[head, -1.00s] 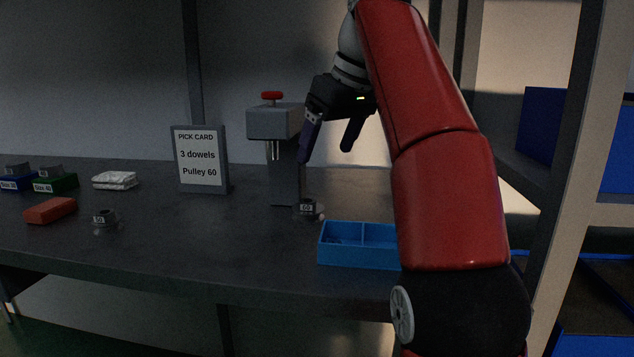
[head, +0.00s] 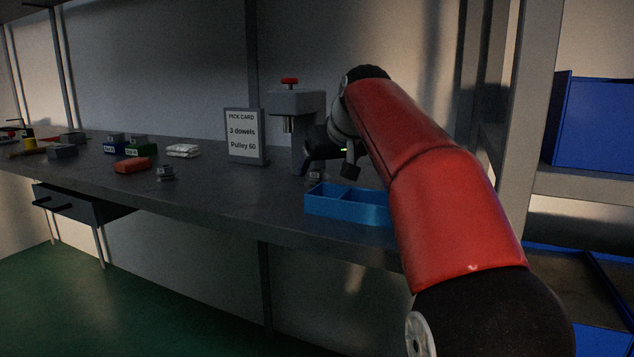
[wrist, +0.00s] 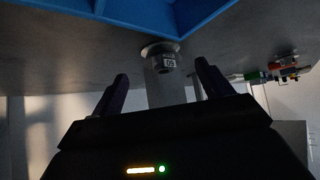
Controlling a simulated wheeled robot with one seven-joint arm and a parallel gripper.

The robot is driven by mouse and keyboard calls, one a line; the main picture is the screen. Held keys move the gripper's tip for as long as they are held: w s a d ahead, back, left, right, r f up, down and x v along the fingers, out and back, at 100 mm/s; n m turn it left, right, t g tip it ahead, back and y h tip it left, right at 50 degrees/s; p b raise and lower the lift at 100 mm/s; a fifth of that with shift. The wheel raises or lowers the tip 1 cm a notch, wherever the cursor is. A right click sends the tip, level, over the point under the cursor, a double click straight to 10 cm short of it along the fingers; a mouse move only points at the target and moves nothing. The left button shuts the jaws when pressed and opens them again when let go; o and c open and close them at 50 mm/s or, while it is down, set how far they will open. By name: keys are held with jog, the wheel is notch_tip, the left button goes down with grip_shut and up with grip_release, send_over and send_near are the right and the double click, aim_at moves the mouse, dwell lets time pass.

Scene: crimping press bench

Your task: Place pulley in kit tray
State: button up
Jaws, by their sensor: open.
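The pulley marked 60 (head: 315,174) stands on the bench at the foot of the press, just left of the kit tray. In the wrist view this pulley (wrist: 162,58) sits ahead of and between my two fingers, its label upside down. My gripper (wrist: 160,88) is open, with nothing between its fingertips. In the head view my gripper (head: 329,168) is low beside the pulley, and partly hidden by its own dark body. The blue kit tray (head: 340,206) lies at the bench's front edge, its right part hidden by my arm. Its visible compartments look empty.
The press (head: 298,103) with a red knob stands close behind the pulley. The pick card (head: 243,136) reads "3 dowels, Pulley 60". Another pulley (head: 165,173), a red block (head: 133,165), a white cloth (head: 183,150) and small bins (head: 140,149) are left. The front middle is clear.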

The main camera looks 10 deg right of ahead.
aim_at(320, 172)
jog(key=x, duration=0.4)
jog(key=shift+w+a, duration=0.15)
jog(key=c, duration=1.2)
jog(key=shift+c, duration=0.4)
jog(key=shift+r, duration=0.2)
